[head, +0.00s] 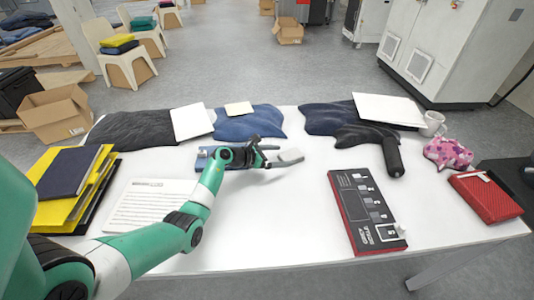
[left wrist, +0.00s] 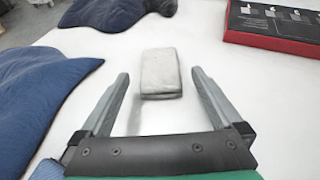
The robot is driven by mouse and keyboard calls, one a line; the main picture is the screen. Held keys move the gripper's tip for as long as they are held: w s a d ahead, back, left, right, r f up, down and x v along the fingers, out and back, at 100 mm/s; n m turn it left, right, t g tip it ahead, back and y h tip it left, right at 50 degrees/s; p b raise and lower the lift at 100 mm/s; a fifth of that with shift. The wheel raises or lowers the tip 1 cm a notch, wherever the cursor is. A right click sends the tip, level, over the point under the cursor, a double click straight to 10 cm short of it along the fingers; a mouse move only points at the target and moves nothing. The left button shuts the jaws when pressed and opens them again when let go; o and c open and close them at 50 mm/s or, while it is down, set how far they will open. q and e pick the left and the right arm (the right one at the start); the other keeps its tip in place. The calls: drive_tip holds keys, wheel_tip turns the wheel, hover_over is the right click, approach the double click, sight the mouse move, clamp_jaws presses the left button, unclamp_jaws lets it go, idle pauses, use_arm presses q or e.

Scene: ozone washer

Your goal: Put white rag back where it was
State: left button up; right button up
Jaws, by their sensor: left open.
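The white rag (head: 290,156) is a small folded, greyish-white pad on the white table, near its middle. In the left wrist view the rag (left wrist: 161,62) shows between and ahead of my fingers, with bare table on both sides of it. My left gripper (head: 270,158) is open, its fingers pointing right toward the rag. In the left wrist view the two fingers of the gripper (left wrist: 160,82) stand wide apart and neither touches the rag. How high they are above the table is hard to tell. My right gripper is not in view.
A red-edged black board (head: 364,207) lies right of the rag. Dark garments (head: 250,122) line the back edge, with a black cylinder (head: 392,157) and a mug (head: 432,124) at the right. Yellow folders (head: 70,172) and a printed sheet (head: 150,203) lie left. The table's front middle is clear.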

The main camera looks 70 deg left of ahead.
use_arm(q)
drive_tip(key=p+v, duration=0.4)
drive_tip(key=v, duration=0.5)
drive_tip(key=shift+r, duration=0.2)
drive_tip(key=shift+s, duration=0.35)
